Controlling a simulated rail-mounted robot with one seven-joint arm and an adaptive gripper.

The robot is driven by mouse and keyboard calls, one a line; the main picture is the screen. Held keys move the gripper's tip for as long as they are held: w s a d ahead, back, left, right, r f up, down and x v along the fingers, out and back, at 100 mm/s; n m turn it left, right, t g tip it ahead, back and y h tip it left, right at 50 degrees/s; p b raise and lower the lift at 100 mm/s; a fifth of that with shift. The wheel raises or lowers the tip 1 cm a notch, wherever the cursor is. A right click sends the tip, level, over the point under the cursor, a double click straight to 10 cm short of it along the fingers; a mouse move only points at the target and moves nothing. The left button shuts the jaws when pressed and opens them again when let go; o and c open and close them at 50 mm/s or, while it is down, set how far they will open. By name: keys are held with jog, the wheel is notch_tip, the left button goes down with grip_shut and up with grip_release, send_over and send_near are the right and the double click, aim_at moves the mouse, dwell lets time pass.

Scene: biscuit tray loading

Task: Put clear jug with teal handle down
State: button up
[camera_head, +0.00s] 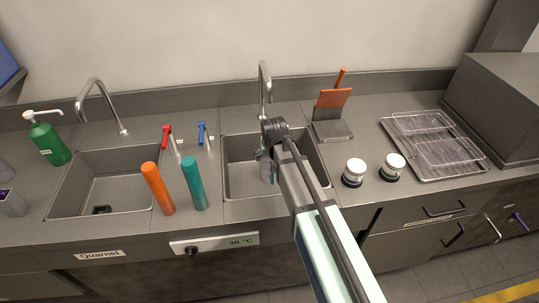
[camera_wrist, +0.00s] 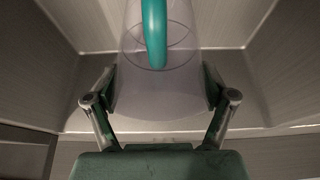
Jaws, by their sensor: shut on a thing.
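In the wrist view, a clear jug (camera_wrist: 160,92) with a teal handle (camera_wrist: 154,35) is between the two fingers of my gripper (camera_wrist: 160,92), which is shut on its sides. The jug is inside or over a grey sink basin. In the head view, my gripper (camera_head: 268,165) reaches down into the right sink (camera_head: 240,182). My arm covers most of the jug there, and only a small pale part of it (camera_head: 265,168) shows. I cannot tell whether the jug touches the sink floor.
A tap (camera_head: 265,85) stands behind the right sink. A left sink (camera_head: 120,195), an orange cylinder (camera_head: 158,188) and a teal cylinder (camera_head: 195,183) are to the left. Two lidded jars (camera_head: 354,172) (camera_head: 392,167) and a wire rack tray (camera_head: 435,145) are to the right.

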jog(key=shift+f, duration=0.15)
jog(key=o, duration=1.4)
jog(key=b+v, duration=0.2)
jog(key=v, duration=1)
